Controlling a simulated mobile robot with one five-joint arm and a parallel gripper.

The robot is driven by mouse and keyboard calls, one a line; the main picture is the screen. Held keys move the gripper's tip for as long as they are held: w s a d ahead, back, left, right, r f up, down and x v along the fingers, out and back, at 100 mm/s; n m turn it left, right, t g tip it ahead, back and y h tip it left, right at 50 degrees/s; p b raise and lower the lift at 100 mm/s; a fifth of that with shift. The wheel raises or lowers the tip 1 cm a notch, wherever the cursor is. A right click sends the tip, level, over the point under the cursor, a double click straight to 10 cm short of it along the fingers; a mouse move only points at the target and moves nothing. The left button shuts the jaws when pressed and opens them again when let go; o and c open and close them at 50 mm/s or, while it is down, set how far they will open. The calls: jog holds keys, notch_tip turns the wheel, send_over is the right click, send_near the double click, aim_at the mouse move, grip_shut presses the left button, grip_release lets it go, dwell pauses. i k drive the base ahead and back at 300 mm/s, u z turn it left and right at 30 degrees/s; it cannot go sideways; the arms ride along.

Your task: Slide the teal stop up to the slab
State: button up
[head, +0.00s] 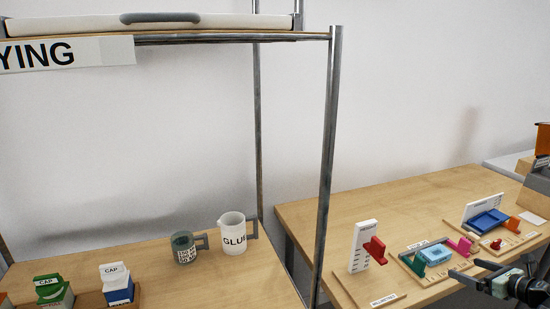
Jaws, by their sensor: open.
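The teal stop (418,267) looks green-teal and stands at the left end of a wooden fixture on the right-hand table. The slab, which I take to be the light blue block (436,254), lies just right of it on the same fixture. A small gap seems to lie between them, but I cannot tell its size. A pink stop (463,246) is at the fixture's right end. My gripper (468,270) is open and empty at the lower right, in front of the fixture and apart from the stop.
A white upright gauge with a red slider (375,250) stands to the left. Another fixture with a blue block (487,222) and an orange stop (512,224) lies behind on the right. A steel shelf post (325,165) rises left of this table.

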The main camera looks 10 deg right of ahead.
aim_at(418, 266)
jog(key=k, duration=0.9)
